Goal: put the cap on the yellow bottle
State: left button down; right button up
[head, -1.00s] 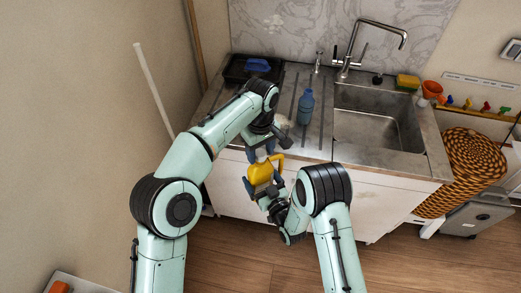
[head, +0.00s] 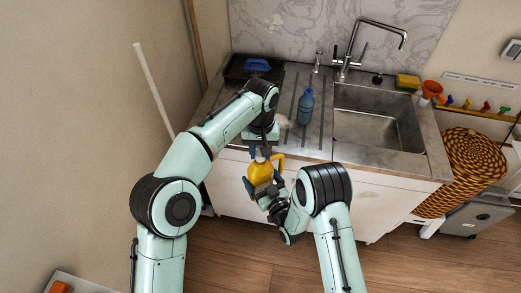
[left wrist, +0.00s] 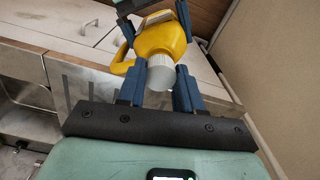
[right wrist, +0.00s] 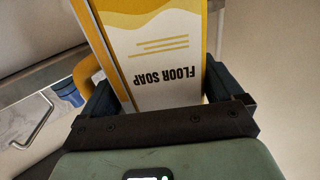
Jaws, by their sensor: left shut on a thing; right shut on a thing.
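The yellow bottle (head: 263,173) hangs in front of the counter, its neck end up toward my left gripper. My right gripper (right wrist: 158,82) is shut on the bottle's body, and its "FLOOR SOAP" label shows between the fingers in the right wrist view. My left gripper (head: 261,153) is above the bottle's top. In the left wrist view the white ribbed cap (left wrist: 161,77) sits between the left fingers, in line with the yellow bottle (left wrist: 160,42) at its neck. The neck is hidden behind the cap, so I cannot tell how far the cap is seated.
A blue bottle (head: 306,107) stands on the counter beside the sink (head: 375,125). A dark tray (head: 236,70) with a blue item is at the back left. A woven basket (head: 470,165) stands at the right. Open floor lies in front of the cabinet.

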pick_arm(q)
jog(key=m, duration=0.4)
jog(key=shift+m, duration=0.3)
jog(key=m, duration=0.6)
jog(key=c, duration=0.7)
grip_release()
jog(key=shift+o, duration=0.2)
notch_tip(320, 180, up, 7)
jog(key=shift+r, duration=0.2)
